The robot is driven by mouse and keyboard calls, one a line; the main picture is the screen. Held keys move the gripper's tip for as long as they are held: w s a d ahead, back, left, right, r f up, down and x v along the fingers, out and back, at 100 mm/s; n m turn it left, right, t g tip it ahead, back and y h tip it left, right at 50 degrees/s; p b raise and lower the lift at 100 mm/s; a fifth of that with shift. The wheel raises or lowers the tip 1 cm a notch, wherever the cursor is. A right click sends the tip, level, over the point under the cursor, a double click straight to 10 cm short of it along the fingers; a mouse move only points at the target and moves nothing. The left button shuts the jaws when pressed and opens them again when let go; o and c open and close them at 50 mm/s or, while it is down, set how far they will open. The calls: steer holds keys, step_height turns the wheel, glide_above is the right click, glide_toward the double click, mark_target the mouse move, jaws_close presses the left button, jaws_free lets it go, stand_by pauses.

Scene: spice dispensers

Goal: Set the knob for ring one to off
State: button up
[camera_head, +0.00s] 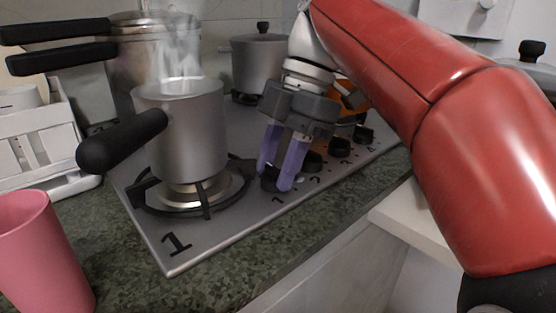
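The knob for ring one (269,182) is a small black knob at the near end of the row along the stove's front edge, beside a small printed 1. My gripper (275,178) points down at it, with its two purple fingers apart and the knob partly hidden between them. I cannot tell whether the fingers press on the knob. Its pointer direction is hidden. Ring one (205,205) is the near burner beside the large 1, with a steaming grey saucepan (187,135) on it. I see no clear flame.
Other black knobs (340,147) run back to the right, close to my gripper. A big steaming pot (120,50) and a lidded pot (258,60) stand behind. A pink cup (40,250) and white rack (40,150) are at left. An orange object (352,104) is partly hidden behind my gripper.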

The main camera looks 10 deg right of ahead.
steer(key=o, duration=0.4)
